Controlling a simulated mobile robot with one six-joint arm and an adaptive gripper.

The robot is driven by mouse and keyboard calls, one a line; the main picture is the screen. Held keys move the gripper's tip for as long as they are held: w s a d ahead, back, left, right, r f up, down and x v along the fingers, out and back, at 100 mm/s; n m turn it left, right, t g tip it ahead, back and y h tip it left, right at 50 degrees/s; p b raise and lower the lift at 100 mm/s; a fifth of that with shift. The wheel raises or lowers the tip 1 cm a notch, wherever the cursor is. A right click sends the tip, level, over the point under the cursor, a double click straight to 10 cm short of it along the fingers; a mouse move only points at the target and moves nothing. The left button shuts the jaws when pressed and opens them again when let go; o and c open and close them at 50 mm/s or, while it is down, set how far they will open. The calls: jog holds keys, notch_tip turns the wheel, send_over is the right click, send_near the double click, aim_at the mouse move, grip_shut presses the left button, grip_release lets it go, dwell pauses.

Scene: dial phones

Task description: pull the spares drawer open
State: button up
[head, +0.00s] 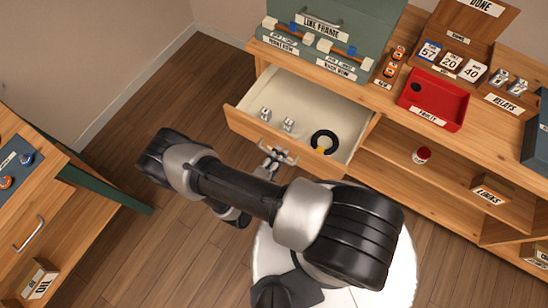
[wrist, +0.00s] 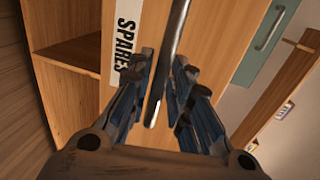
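The spares drawer (head: 243,122) is pulled well out from under the bench top in the head view. In the wrist view the drawer front (wrist: 215,50) carries a white SPARES label (wrist: 126,38). The metal bar handle (wrist: 168,60) runs between my gripper's fingers. My gripper (head: 277,157) is at the drawer front; in the wrist view its fingers (wrist: 163,75) stand apart on either side of the handle, with a visible gap.
The bench top holds a green line frame case (head: 335,45), a red faulty tray (head: 432,100) and relays (head: 508,84). Open shelves (head: 400,180) lie right of the drawer. Another wooden cabinet (head: 60,215) stands at left. Clear floor (head: 150,100) lies between.

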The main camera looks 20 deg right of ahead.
jog(key=v, duration=1.2)
jog(key=shift+f, duration=0.1)
jog(key=w+d+r+m+g+y, duration=0.15)
jog(key=r+m+g, duration=0.35)
jog(key=r+m, duration=0.65)
jog(key=w+r+m+g+y, duration=0.2)
jog(key=r+m+g, duration=0.3)
jog(key=r+m, duration=0.7)
jog(key=s+d+r+m+t+y, duration=0.2)
jog(key=s+r+m+y, duration=0.2)
jog(key=r+m, duration=0.6)
jog(key=s+d+r+m+t+y, duration=0.3)
jog(key=s+r+m+y, duration=0.1)
jog(key=r+m, duration=0.6)
jog(key=shift+s+d+y, duration=0.2)
jog(key=shift+d+y, duration=0.1)
jog(key=shift+y, duration=0.05)
